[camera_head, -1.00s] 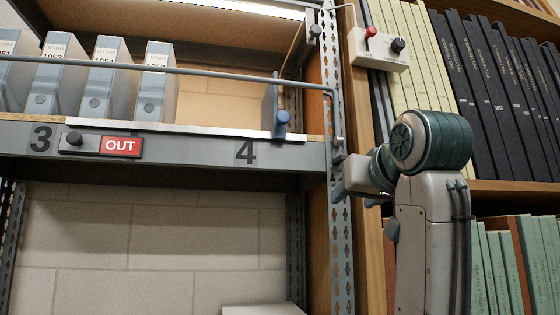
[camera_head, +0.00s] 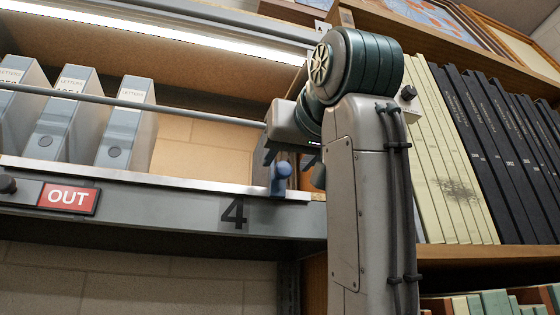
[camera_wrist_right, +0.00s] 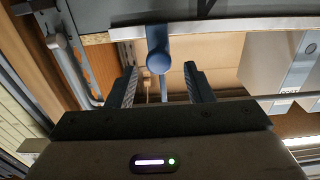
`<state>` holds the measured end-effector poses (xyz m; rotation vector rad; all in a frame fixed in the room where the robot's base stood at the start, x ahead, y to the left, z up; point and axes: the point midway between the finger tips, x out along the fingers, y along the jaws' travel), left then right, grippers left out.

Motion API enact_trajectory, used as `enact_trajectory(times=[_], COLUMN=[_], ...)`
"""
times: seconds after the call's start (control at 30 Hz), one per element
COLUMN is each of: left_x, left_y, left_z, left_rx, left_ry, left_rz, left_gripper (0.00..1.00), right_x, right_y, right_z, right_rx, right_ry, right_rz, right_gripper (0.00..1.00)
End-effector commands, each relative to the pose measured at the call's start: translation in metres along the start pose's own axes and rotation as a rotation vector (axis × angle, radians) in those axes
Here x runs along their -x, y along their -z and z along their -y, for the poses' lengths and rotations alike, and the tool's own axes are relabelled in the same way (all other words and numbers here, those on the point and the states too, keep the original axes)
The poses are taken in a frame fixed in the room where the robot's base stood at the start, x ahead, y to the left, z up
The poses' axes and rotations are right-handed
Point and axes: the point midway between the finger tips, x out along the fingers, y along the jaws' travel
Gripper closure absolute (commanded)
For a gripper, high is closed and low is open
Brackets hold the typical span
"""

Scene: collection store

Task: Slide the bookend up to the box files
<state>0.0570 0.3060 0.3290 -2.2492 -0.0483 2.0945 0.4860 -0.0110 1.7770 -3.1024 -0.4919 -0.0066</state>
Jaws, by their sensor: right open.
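The bookend shows mainly by its blue round knob (camera_head: 280,172) at the shelf's front edge, above the number 4. Most of its plate is hidden behind my right arm. My right gripper (camera_head: 292,160) is at the bookend, its fingers apart. In the wrist view the knob (camera_wrist_right: 158,60) stands between the two open fingers, with space visible on both sides. The grey-blue box files (camera_head: 126,122) stand upright to the left on the same shelf, with a clear gap to the knob. They show at the right of the wrist view (camera_wrist_right: 285,70). My left gripper is out of view.
A thin metal rail (camera_head: 190,115) runs along the shelf front above the knob. The shelf edge (camera_head: 150,215) carries a red OUT slider (camera_head: 68,197). Cream and black volumes (camera_head: 495,150) fill the bookcase at the right. The shelf between files and bookend is bare.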

Motion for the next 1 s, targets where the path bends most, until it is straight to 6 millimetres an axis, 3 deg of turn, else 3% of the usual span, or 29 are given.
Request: enact_trajectory(times=[0.07, 0.2, 0.4, 0.67, 0.9, 1.0], left_x=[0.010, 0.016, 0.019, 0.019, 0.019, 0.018], left_y=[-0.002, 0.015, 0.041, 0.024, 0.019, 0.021], left_z=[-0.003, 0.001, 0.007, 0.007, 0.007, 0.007], left_rx=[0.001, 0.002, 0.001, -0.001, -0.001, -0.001], left_ry=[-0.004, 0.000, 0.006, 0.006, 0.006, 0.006], left_rz=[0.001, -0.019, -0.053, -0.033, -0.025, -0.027], left_gripper=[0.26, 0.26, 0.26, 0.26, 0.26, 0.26], right_x=[-0.017, -0.036, -0.048, -0.049, -0.049, -0.049], right_y=[0.003, 0.002, 0.000, -0.001, -0.001, 0.000], right_z=[0.000, 0.000, 0.000, 0.000, 0.000, 0.000], right_rx=[-0.001, 0.000, 0.000, 0.000, 0.000, 0.000], right_ry=[0.001, 0.000, 0.000, 0.000, 0.000, 0.000], right_rz=[0.005, 0.002, 0.000, 0.000, 0.000, 0.000], right_gripper=[0.53, 0.53, 0.53, 0.53, 1.00, 1.00])
